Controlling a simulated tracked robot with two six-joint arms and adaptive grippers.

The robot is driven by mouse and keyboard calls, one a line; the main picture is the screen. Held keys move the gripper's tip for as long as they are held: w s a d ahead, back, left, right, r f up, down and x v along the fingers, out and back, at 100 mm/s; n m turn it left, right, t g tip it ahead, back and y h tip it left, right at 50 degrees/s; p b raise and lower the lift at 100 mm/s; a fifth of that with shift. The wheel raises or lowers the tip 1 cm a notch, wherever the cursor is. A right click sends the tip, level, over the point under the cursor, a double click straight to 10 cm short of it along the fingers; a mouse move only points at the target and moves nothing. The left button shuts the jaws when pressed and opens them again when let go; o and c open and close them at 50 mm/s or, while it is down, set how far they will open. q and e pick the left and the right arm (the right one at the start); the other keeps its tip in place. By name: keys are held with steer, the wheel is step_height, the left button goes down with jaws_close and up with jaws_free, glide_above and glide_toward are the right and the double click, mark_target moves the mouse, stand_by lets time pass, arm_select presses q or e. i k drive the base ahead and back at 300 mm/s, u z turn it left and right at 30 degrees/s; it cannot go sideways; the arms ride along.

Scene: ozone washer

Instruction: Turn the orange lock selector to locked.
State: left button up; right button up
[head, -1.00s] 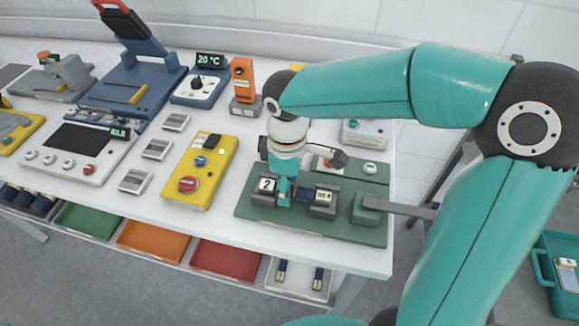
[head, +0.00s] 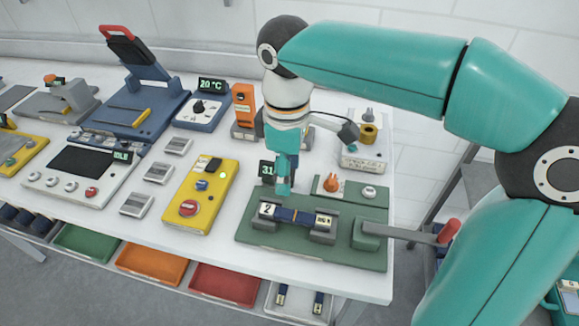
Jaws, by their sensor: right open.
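The orange lock selector (head: 331,184) is a small knob on a panel at the back of the green fixture (head: 255,237), next to a round pale knob (head: 369,191). Its exact pointing direction is too small to tell. My right gripper (head: 283,183) points down, open, above the back left part of the fixture and left of the selector, apart from it. A dark strap piece (head: 297,215) with pale labelled ends lies across the fixture's grey holders. My left gripper is out of view.
A lever with a red handle (head: 449,231) sticks out to the right of the fixture. A small display (head: 267,171) stands partly behind my gripper. A yellow control box (head: 203,190) is to the left. A white unit with a brass cylinder (head: 368,134) is behind.

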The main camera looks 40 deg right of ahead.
mark_target(331, 185)
steer(key=k, duration=1)
